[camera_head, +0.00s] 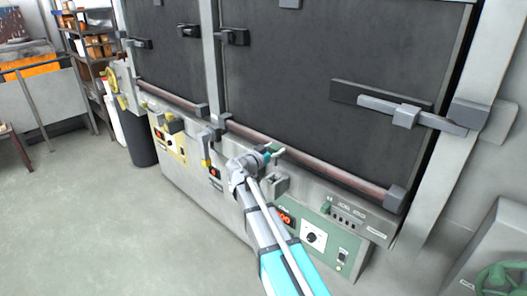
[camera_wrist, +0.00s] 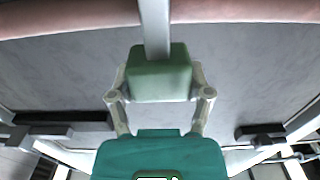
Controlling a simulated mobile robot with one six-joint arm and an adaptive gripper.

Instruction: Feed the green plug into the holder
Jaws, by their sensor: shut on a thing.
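The green plug (camera_wrist: 160,82) is a green block between my gripper's two fingers in the wrist view, with a grey bar (camera_wrist: 155,30) running up from it. My gripper (camera_wrist: 159,78) is shut on it. In the head view my gripper (camera_head: 268,153) is in front of the oven's lower face, and the plug shows only as a small green tip (camera_head: 279,149) at its far side. A grey block-like bracket (camera_head: 277,184) sits on the front panel just below my gripper; it may be the holder. The plug is apart from this bracket.
A green control panel (camera_head: 318,236) with a dial and red display is on the right of the oven front. A reddish horizontal bar (camera_head: 300,164) runs below the dark doors (camera_head: 330,70). The floor (camera_head: 110,215) at left is clear.

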